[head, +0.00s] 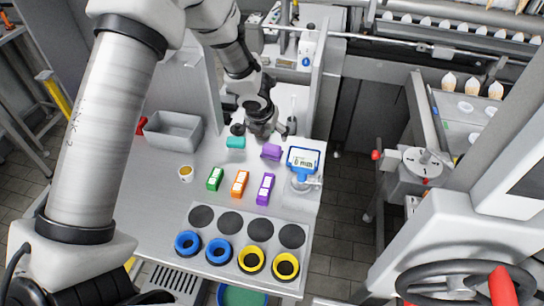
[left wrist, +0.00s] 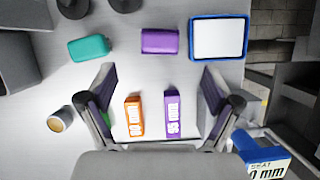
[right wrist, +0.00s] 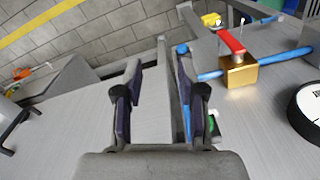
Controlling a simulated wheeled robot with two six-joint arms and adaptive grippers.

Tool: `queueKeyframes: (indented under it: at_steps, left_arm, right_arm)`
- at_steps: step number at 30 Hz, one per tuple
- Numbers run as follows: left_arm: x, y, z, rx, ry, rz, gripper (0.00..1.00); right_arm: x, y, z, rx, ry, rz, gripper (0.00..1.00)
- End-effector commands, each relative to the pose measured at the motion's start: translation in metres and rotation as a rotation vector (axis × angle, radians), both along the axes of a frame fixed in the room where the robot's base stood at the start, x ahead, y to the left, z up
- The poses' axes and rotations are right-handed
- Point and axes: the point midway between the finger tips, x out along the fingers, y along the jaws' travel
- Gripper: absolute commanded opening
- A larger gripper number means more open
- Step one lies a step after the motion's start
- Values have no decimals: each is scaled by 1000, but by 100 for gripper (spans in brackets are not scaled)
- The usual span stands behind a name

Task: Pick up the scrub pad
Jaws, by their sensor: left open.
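A teal rounded block (head: 235,142) and a purple rounded block (head: 271,152) lie side by side on the grey worktop; I cannot tell which is the scrub pad. In the left wrist view the teal block (left wrist: 90,48) is at upper left and the purple block (left wrist: 160,41) at upper middle, both beyond my fingertips. My left gripper (head: 264,133) is over the back of the worktop, close to both blocks. It also shows in the left wrist view (left wrist: 157,85), open with nothing between its fingers. My right gripper (right wrist: 159,62) is open and empty, away from the blocks.
Green (head: 215,178), orange (head: 240,183) and purple (head: 265,189) labelled blocks stand in front. A holed plate with blue and yellow rings (head: 245,238) is nearest.

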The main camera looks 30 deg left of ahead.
Motion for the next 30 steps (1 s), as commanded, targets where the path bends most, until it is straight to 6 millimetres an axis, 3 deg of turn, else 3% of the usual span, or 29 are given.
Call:
queueKeyframes:
  at_steps: [2, 11, 18, 26, 27, 30]
  left_arm:
    - [0, 0, -18, 0, 0, 0, 90]
    - [11, 1, -46, 1, 1, 0, 90]
    - [26, 2, -83, 0, 2, 0, 90]
    - [31, 2, -89, 0, 0, 0, 90]
    - [30, 2, -89, 0, 0, 0, 86]
    - [30, 2, -89, 0, 0, 0, 51]
  right_arm:
    - [0, 0, -18, 0, 0, 0, 40]
    - [1, 0, -28, 0, -2, 0, 40]
    - [1, 0, -36, 0, -1, 0, 40]
    - [1, 0, -36, 0, -1, 1, 40]
    - [1, 0, -36, 0, -1, 0, 40]
    - [1, 0, -36, 0, -1, 0, 40]
